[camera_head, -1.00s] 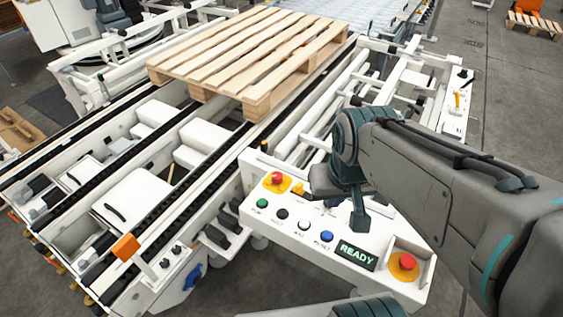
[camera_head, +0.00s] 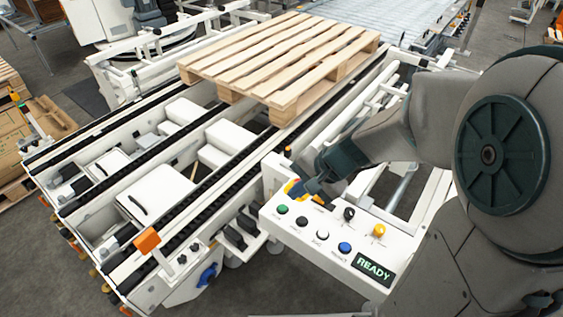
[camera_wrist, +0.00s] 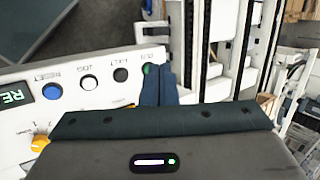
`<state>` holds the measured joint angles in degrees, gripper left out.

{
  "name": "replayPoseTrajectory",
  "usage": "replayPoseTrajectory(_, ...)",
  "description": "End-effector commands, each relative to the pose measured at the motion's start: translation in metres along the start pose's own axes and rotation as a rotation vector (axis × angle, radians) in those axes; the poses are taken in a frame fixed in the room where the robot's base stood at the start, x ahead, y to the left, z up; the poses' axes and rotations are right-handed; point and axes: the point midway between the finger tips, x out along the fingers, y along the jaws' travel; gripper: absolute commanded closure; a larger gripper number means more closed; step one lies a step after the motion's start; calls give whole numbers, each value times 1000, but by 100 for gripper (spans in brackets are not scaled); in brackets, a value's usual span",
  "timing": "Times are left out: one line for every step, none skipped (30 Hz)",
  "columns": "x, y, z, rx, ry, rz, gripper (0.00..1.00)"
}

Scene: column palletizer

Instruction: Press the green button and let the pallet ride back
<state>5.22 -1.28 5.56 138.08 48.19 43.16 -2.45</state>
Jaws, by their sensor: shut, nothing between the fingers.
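The green button (camera_head: 282,209) is at the left end of the white control panel (camera_head: 300,232). My gripper (camera_head: 300,191) is shut and empty, low over the panel just behind and to the right of the green button. In the wrist view, the shut fingertips (camera_wrist: 158,76) overlap the green button (camera_wrist: 147,69) and partly hide it; I cannot tell whether they touch. The wooden pallet (camera_head: 265,63) lies empty across the chain conveyor (camera_head: 170,218), towards its far end. The panel display (camera_head: 373,269) reads READY in green.
Black (camera_head: 302,222), white (camera_head: 322,235) and blue (camera_head: 345,248) buttons sit beside the green one. A black selector (camera_head: 349,213) and a yellow knob (camera_head: 380,230) stand behind them. A roller conveyor (camera_head: 375,20) lies beyond the pallet.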

Motion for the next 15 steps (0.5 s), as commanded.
replayPoseTrajectory(13,-6,-10,92,-18,-40,100)
replayPoseTrajectory(20,-10,-15,146,-25,-67,100)
replayPoseTrajectory(29,-15,-23,214,-31,-99,100)
replayPoseTrajectory(36,-17,-28,266,-35,-121,100)
replayPoseTrajectory(41,-19,-34,314,-38,-142,100)
replayPoseTrajectory(49,-22,-41,374,-40,-165,100)
replayPoseTrajectory(54,-23,-46,415,-41,-181,100)
replayPoseTrajectory(58,-24,-51,452,-42,-195,100)
replayPoseTrajectory(64,-25,-56,499,-43,-211,100)
replayPoseTrajectory(67,-25,-60,528,-42,-221,100)
replayPoseTrajectory(70,-25,-63,554,-42,-229,100)
replayPoseTrajectory(73,-25,-66,581,-40,-238,100)
replayPoseTrajectory(75,-25,-68,597,-40,-242,100)
replayPoseTrajectory(76,-25,-70,610,-39,-247,100)
replayPoseTrajectory(78,-25,-71,621,-38,-251,100)
